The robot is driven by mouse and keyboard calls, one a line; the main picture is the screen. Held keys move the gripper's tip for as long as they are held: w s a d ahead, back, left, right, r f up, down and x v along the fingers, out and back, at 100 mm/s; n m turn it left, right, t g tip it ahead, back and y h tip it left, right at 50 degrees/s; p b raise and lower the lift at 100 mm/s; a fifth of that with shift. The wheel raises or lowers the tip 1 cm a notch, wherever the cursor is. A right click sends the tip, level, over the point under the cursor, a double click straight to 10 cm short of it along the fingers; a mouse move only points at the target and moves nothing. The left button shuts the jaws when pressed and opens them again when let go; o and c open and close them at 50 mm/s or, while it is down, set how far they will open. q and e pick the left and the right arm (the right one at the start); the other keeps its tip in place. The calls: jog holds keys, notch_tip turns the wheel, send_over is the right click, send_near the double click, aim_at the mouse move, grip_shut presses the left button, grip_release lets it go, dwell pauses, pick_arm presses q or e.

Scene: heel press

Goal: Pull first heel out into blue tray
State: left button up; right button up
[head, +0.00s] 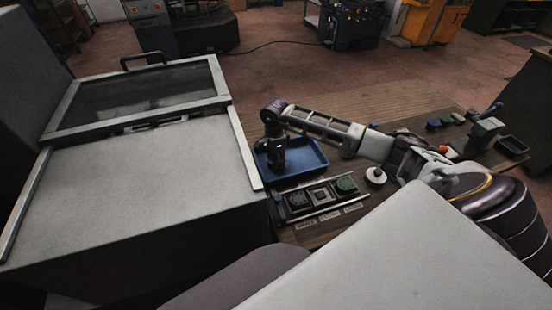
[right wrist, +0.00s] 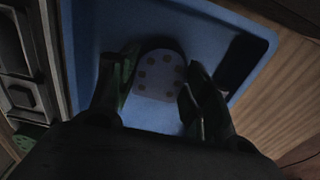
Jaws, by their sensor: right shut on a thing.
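The blue tray (head: 313,153) lies on the wooden bench to the right of the large grey machine. My right gripper (head: 271,163) points down over the left part of the tray. In the right wrist view my right gripper (right wrist: 155,100) is shut on the heel (right wrist: 160,75), a pale rounded piece with several brown dots, with one finger on each side. The blue tray (right wrist: 100,25) lies behind and below it; I cannot tell whether the heel touches the tray floor. My left gripper is not in view.
The grey machine (head: 135,180) with its window frame fills the left. A white round knob (head: 375,176) and a small dark tray (head: 512,146) stand further right. A dark patch in the tray is unclear.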

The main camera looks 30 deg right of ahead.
jog(key=shift+f, duration=0.25)
dwell(0.5)
jog(key=o, duration=1.1)
jog(key=shift+o, duration=0.4)
jog(key=shift+o, duration=0.8)
jog(key=shift+r, duration=0.25)
jog(key=shift+r+p, duration=1.6)
jog(key=shift+r, duration=1.65)
